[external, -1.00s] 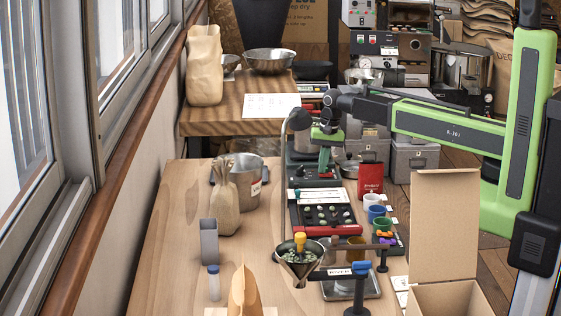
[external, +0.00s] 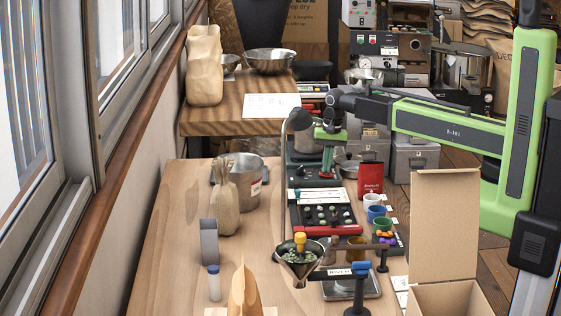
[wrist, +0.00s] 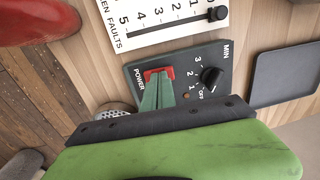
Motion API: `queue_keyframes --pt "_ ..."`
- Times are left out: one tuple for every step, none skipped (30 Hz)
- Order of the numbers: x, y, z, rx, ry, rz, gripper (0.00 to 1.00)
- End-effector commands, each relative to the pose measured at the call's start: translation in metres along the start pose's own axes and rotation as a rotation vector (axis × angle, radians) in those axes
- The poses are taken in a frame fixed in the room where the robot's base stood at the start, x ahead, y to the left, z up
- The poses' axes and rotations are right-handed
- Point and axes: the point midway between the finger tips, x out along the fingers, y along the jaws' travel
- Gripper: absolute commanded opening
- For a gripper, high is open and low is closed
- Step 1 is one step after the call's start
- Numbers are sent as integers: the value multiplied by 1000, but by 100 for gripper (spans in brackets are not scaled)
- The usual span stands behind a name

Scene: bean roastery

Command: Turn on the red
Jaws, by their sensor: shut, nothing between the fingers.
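The red power switch (wrist: 160,72) sits on a dark panel (wrist: 208,60) labelled POWER, seen in the wrist view. My gripper (wrist: 158,82) is shut, with its green fingers together and the tips at the red switch, partly covering it. I cannot tell from this view whether the tips press on it or which way the switch is set. In the external view my gripper (external: 326,172) points down over the same panel at the back of the table.
A black knob (wrist: 212,76) with a numbered dial is on the panel beside the switch. A white numbered scale strip (wrist: 165,18) lies above it. A red pouch (external: 370,178) and several cups stand to the right. A dark tray (wrist: 283,75) lies beside the panel.

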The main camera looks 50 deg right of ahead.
Motion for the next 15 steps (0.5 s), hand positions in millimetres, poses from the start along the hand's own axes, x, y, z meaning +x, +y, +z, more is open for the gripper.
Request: queue_keyframes --pt "-2 0 0 0 0 0 0" --pt "-4 0 0 0 0 0 0" --pt "-8 0 0 0 0 0 0" --pt "-11 0 0 0 0 0 0" --pt "-14 0 0 0 0 0 0" --pt "-20 1 0 0 0 0 0" --pt "-26 1 0 0 0 0 0" --pt "-31 1 0 0 0 0 0" --pt "-39 2 0 0 0 0 0" --pt "-46 2 0 1 0 0 0" --pt "-53 3 0 1 0 0 0" --pt "-63 3 0 1 0 0 0" --pt "-70 4 0 0 0 0 0" --pt "-77 4 0 0 0 0 0" --pt "-87 5 0 0 0 0 0"
